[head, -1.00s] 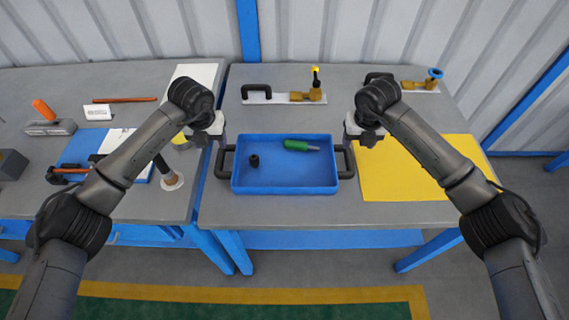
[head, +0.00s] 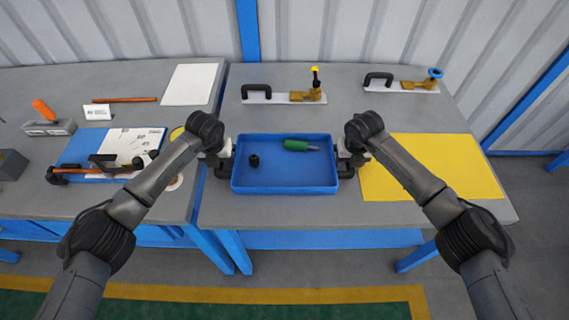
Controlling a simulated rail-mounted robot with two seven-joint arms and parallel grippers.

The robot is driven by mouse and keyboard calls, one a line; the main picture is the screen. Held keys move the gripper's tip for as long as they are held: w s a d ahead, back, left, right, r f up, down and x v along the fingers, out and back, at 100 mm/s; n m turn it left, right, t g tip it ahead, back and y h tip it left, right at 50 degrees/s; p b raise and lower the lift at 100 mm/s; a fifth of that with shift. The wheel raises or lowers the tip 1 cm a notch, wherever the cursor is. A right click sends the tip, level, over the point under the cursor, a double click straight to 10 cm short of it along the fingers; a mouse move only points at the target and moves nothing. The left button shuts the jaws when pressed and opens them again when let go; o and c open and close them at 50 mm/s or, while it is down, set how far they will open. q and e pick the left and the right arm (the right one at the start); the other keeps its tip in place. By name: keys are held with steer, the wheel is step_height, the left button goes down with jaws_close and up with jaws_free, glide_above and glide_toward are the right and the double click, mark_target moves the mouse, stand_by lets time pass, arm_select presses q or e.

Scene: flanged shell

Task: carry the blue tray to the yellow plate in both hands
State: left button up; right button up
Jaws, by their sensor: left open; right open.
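The blue tray (head: 284,180) sits on the grey table, with a black handle at each short side. A green-handled tool (head: 297,145) and a small black part (head: 254,160) lie in it. The yellow plate (head: 440,168) lies flat on the table to the right of the tray, partly covered by my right arm. My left gripper (head: 226,160) is open at the tray's left handle. My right gripper (head: 346,160) is open at the right handle. The wrists hide most of the fingers, so I cannot tell whether they touch the handles.
Two white plates with black handles and brass valves, one left (head: 284,97) and one right (head: 402,86), lie behind the tray. The left table holds a clipboard (head: 130,145), a white sheet (head: 190,84) and an orange-handled tool (head: 46,118). The table's front strip is clear.

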arm_select(q)
jaws_close()
arm_select(e)
jaws_close()
stand_by(0.4)
